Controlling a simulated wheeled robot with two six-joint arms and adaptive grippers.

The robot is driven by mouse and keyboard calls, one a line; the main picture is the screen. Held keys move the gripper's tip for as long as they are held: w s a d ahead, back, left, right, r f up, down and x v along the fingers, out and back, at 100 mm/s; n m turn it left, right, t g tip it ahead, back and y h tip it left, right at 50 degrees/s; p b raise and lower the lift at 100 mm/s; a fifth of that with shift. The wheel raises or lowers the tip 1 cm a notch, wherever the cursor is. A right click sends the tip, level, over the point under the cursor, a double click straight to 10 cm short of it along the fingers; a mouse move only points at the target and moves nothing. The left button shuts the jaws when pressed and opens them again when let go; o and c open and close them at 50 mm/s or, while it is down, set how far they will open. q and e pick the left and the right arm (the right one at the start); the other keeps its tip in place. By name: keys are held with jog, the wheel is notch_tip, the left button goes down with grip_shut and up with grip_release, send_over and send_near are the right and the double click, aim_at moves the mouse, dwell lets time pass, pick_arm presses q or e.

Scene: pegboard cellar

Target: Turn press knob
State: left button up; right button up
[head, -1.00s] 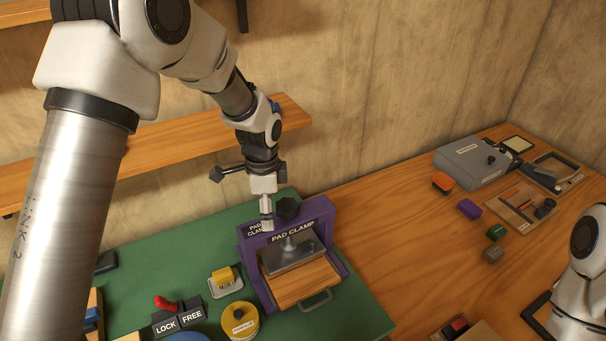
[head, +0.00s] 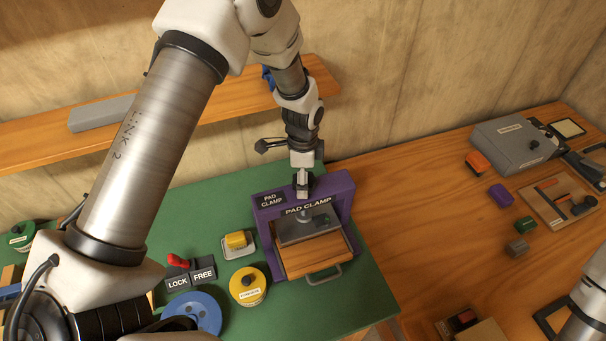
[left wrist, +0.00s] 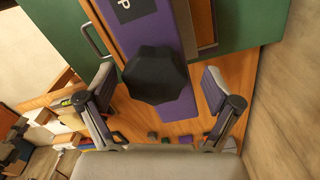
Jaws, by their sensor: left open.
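The purple press (head: 343,205), labelled PAD CLAMP, stands on the green mat (head: 352,315). Its grey plate (head: 303,230) is over a wooden block (head: 313,257). In the left wrist view the faceted black knob (left wrist: 157,74) sits on top of the purple beam (left wrist: 150,28). My left gripper (head: 302,188) points down over the knob. It also shows in the left wrist view (left wrist: 157,88), its fingers open on either side of the knob with visible gaps. The gripper largely hides the knob in the head view. Only part of my right arm shows; its gripper is out of view.
A LOCK/FREE block with a red lever (head: 178,261), a yellow block (head: 237,240), a yellow round container (head: 248,286) and a blue disc (head: 192,313) are left of the press. A grey box (head: 512,143) stands at the back right. A wooden shelf (head: 200,117) runs behind.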

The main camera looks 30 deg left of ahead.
pick_arm(q)
jog(key=shift+s+r, duration=0.2)
jog(key=shift+s, duration=0.15)
jog(key=c, duration=0.9)
jog(key=shift+c, duration=1.2)
pick_arm(e)
jog(key=shift+s, duration=0.25)
